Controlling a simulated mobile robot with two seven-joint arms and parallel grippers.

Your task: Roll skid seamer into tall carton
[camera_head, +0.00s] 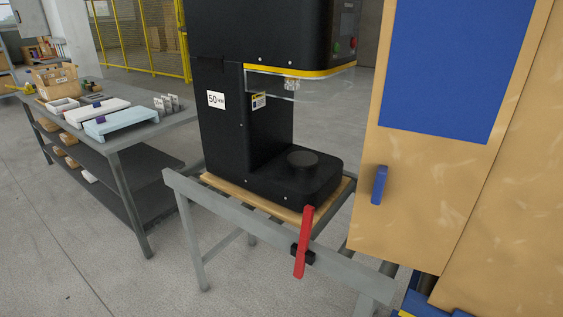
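The seamer (222,125) is a tall black machine with a yellow-edged head, a round plate low in front and a "50 mm" label. It stands upright on a thin wooden skid (288,212), which rests on a grey metal stand (215,205). A red lever (304,245) on a black block is fixed at the stand's front rail and points up. The tall carton (423,200) stands close to the right, tan with a blue panel (447,60) and a blue handle (379,185). Its inside is hidden. Neither of my grippers is in view.
A grey workbench (125,138) at left holds trays, a wooden box (55,78) and small parts, with shelves below. A yellow mesh fence (150,38) stands behind. Blue and yellow parts (432,306) show low at right. The concrete floor at front left is clear.

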